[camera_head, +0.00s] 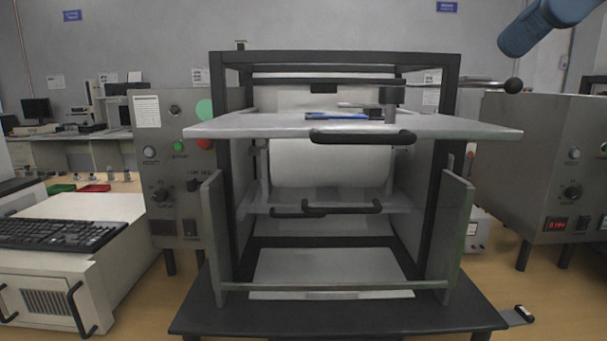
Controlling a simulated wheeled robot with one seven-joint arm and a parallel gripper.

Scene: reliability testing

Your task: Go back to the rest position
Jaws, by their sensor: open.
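My gripper is not in view. A blue part of my arm (545,25) shows at the top right corner, above and apart from the test machine. The machine is a dark frame (335,58) with grey side walls, standing in the middle of the view. A flat grey panel with a black handle (362,137) lies level across its upper part. A blue flat item (338,116) lies on that panel.
Control boxes stand left (178,190) and right (545,170). A keyboard (60,233) lies on a white case at left. Open space shows above the machine.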

